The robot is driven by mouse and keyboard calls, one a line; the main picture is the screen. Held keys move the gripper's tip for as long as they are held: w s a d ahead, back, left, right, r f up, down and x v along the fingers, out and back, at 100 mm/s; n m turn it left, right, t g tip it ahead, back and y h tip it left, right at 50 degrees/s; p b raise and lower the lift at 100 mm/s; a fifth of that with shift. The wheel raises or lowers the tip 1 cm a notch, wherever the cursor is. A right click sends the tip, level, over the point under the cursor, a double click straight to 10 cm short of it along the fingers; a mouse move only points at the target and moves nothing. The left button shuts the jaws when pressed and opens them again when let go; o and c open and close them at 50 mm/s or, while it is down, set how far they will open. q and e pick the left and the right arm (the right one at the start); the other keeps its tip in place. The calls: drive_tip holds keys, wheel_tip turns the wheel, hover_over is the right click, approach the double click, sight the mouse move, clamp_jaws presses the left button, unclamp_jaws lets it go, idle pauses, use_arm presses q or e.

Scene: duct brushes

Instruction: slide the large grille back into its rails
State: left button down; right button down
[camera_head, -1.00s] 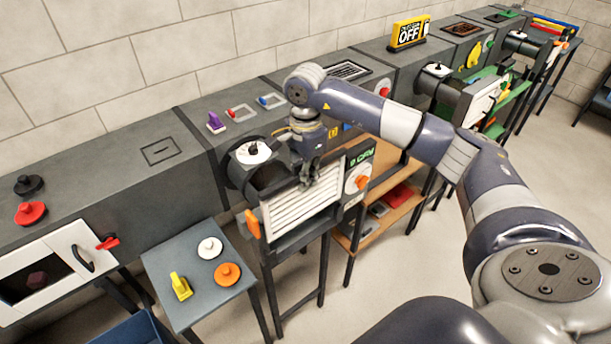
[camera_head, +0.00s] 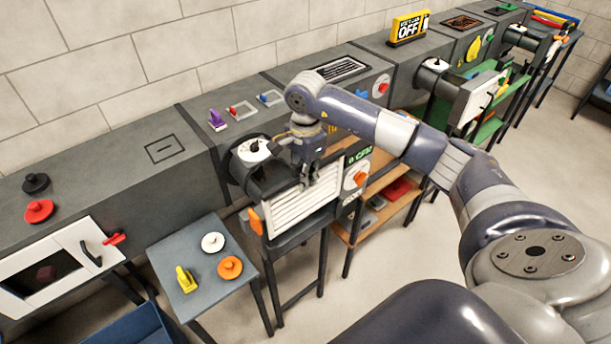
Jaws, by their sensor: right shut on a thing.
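The large grille (camera_head: 296,208) is a white slatted panel standing upright in a dark frame at the front of the duct stand, in the middle of the head view. My right gripper (camera_head: 310,180) is shut on the grille at its top edge, pointing down. The fingers cover part of that edge. The rails are mostly hidden, and I cannot tell how deep the grille sits in them. An orange handle (camera_head: 256,221) is at the left side of the frame. My left gripper is not in view.
A small grey table (camera_head: 202,247) with a white knob (camera_head: 213,242), an orange knob (camera_head: 229,267) and a yellow piece (camera_head: 186,279) stands left of the grille. A wooden shelf (camera_head: 378,211) stands to the right. The floor in front is clear.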

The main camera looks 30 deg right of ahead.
drive_tip(key=b, duration=0.5)
hover_over(307, 206)
drive_tip(key=shift+f, duration=2.95)
drive_tip(key=shift+s+a+f+b, duration=0.2)
drive_tip(key=shift+s+f+b, duration=0.05)
drive_tip(key=shift+f+b, duration=0.45)
drive_tip(key=shift+s+a+f+b, duration=0.15)
drive_tip(key=shift+s+f+b, duration=0.1)
drive_tip(key=shift+f+b, duration=0.45)
drive_tip(key=shift+s+a+f, duration=0.1)
drive_tip(key=shift+s+f, duration=0.1)
drive_tip(key=shift+b, duration=0.3)
drive_tip(key=shift+w+d+r+p, duration=0.1)
drive_tip(key=shift+w+r+p, duration=0.2)
drive_tip(key=shift+r+p, duration=1.3)
drive_tip(key=shift+w+d+r+p, duration=0.25)
drive_tip(key=shift+r+p, duration=0.6)
drive_tip(key=shift+r, duration=1.5)
drive_tip(key=shift+w+r+p, duration=0.4)
drive_tip(key=shift+r+p, duration=0.85)
drive_tip(key=shift+r, duration=0.7)
drive_tip(key=shift+f, duration=0.1)
